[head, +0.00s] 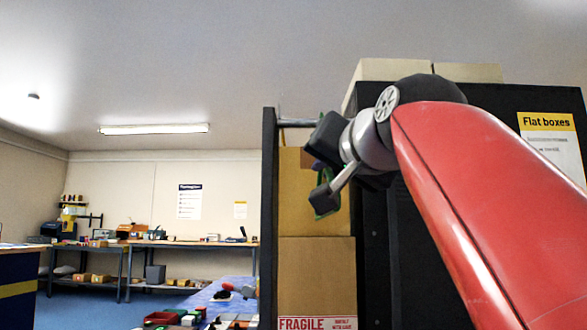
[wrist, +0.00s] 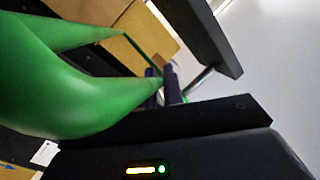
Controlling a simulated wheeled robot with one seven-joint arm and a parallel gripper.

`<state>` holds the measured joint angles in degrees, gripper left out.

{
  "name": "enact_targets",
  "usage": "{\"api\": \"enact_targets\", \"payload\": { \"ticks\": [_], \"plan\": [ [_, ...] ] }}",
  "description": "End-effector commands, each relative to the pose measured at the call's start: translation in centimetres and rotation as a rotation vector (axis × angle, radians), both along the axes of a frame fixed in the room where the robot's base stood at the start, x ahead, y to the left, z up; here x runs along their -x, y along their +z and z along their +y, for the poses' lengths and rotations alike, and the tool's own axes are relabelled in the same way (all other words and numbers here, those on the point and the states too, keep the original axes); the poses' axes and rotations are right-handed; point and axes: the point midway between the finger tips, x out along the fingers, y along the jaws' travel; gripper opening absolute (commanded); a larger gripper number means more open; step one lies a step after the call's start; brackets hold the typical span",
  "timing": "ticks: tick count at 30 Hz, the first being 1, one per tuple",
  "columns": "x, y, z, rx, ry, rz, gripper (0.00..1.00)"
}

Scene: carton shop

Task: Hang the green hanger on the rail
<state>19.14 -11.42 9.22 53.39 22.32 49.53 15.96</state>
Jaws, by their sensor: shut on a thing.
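My gripper (head: 320,168) is raised in front of the open shelf bay in the head view, shut on the green hanger (head: 326,205). Only a small part of the hanger shows there, behind and below the fingers. In the wrist view the green hanger (wrist: 85,100) fills the left side, its body narrowing toward the jaws. The rail (head: 297,123) is a grey bar at the top of the bay, close to my gripper.
A black upright (head: 268,210) bounds the bay on the left, and a black cabinet (head: 375,250) stands at right. Stacked cartons (head: 315,265) fill the bay behind my gripper. Flat boxes (head: 395,69) lie on top. Workbenches (head: 150,244) stand at far left, with open air before them.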

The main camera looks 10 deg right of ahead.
Motion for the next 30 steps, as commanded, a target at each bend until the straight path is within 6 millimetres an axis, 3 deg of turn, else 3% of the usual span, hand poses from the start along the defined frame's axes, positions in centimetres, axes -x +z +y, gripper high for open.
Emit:
{"api": "enact_targets", "payload": {
  "ticks": [1,2,7,17,30],
  "plan": [
    [0.0,0.0,0.0,0.000,0.000,0.000,0.00],
    [0.0,0.0,0.0,0.000,0.000,0.000,0.13],
    [0.0,0.0,0.0,0.000,0.000,0.000,0.35],
    [0.5,0.0,0.0,0.000,0.000,-0.001,0.35],
    [7.0,0.0,-0.8,0.001,0.000,-0.001,0.35]
  ]
}}
